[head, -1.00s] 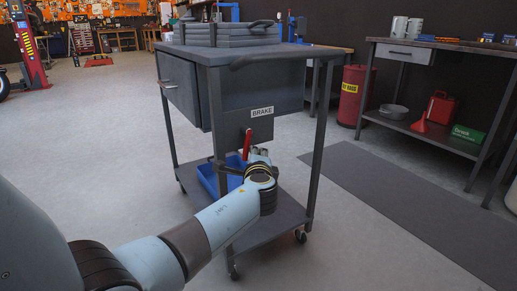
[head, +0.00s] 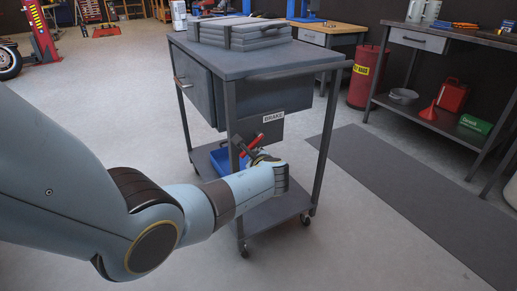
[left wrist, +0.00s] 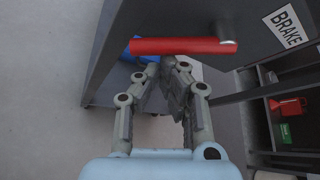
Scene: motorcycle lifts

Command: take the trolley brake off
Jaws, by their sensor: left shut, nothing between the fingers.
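The trolley (head: 290,68) is dark grey, with a white BRAKE label (head: 273,117) on its side. Below the label is the red brake lever (head: 255,143), slanted in the head view and partly hard to make out. In the left wrist view the lever (left wrist: 185,46) lies across the picture, with a silver end at the right. My left gripper (head: 262,158) is by the lever. In the left wrist view its fingers (left wrist: 172,63) are together and empty, just below the lever in the picture; I cannot tell whether they touch it. My right gripper is out of view.
A blue bin (head: 224,160) stands on the trolley's lower shelf (head: 278,208). Grey cases lie on its top. A workbench (head: 455,50) and a red drum (head: 366,76) stand to the right. A dark mat (head: 400,190) lies on the floor. Floor to the left is clear.

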